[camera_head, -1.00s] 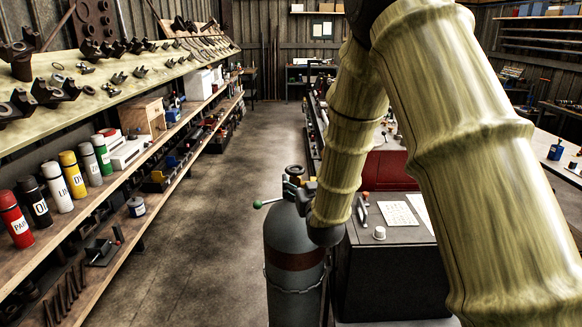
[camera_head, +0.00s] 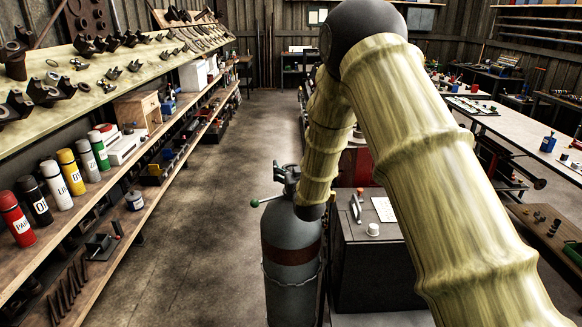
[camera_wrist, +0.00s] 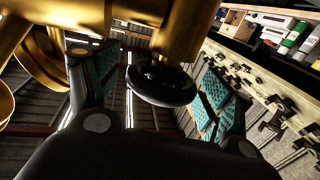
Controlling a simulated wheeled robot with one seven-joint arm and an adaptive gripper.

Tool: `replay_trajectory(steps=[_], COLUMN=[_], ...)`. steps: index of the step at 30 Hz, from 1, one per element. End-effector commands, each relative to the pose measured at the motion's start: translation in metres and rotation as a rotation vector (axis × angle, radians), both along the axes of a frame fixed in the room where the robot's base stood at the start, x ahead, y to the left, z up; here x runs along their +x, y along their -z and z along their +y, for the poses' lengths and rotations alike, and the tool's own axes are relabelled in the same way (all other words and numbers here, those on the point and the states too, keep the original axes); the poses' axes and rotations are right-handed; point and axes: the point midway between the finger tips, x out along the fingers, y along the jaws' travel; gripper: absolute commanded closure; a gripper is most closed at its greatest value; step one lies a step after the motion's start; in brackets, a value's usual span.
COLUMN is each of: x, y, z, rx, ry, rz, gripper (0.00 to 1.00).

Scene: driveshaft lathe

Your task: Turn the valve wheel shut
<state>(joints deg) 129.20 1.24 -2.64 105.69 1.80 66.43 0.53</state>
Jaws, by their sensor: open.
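The black round valve wheel (camera_wrist: 163,92) sits on a brass valve body (camera_wrist: 188,35) in the wrist view. My gripper (camera_wrist: 157,72) is open, with a teal-padded finger on each side of the wheel. The right pad looks close to the rim; I cannot tell whether either pad touches it. In the head view, a grey gas cylinder (camera_head: 290,238) with a dark red band stands upright beside a dark cabinet. My gripper (camera_head: 287,176) is at its top, where the wheel is hard to make out. A green-knobbed lever (camera_head: 256,203) sticks out left of the top.
A dark cabinet (camera_head: 372,265) with small items on top stands right of the cylinder. A shelf (camera_head: 100,215) with bottles and parts runs along the left. The floor (camera_head: 215,205) between is clear. Benches (camera_head: 510,135) stand at the right.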

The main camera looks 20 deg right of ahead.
Motion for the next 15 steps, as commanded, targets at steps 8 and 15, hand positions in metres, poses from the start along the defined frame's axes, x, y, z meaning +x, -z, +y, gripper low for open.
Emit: replay_trajectory(steps=[8,15], x=[-0.0001,-0.0002], y=[-0.0002,-0.0003], z=[0.0001,0.0000], rx=[0.000,0.000], ry=[0.000,0.000], rz=[-0.001,-0.001], gripper=[0.45,0.66])
